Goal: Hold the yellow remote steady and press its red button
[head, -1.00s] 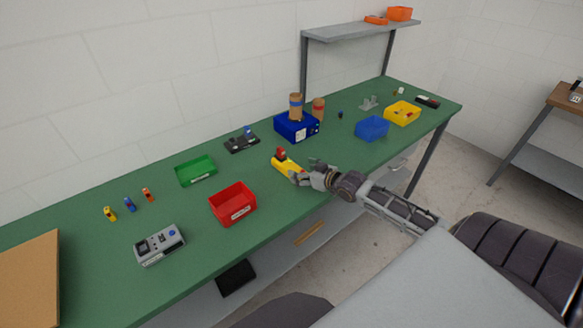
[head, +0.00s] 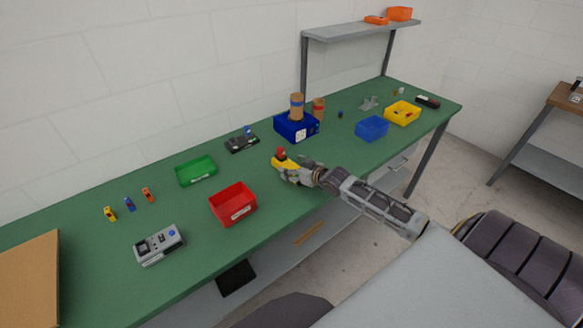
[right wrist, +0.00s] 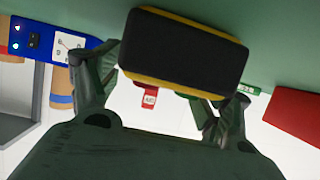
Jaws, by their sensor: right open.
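The yellow remote (head: 279,162) lies on the green bench, with its red button (head: 281,152) standing up at its far end. In the right wrist view, a black block with yellow edges (right wrist: 184,45), apparently the near end of the remote, sits between and ahead of the fingers. My right gripper (head: 289,172) is open at the near end of the remote and partly covers it; the wrist view shows its fingers (right wrist: 160,85) spread apart. Whether a finger touches the remote I cannot tell. My left gripper is in neither view.
A red bin (head: 233,204) and a green bin (head: 196,170) stand to the left. A dark blue box (head: 296,127) is behind the remote, and a blue bin (head: 372,129) is to the right. A grey device (head: 159,244) lies at the front left. Bare bench surrounds the remote.

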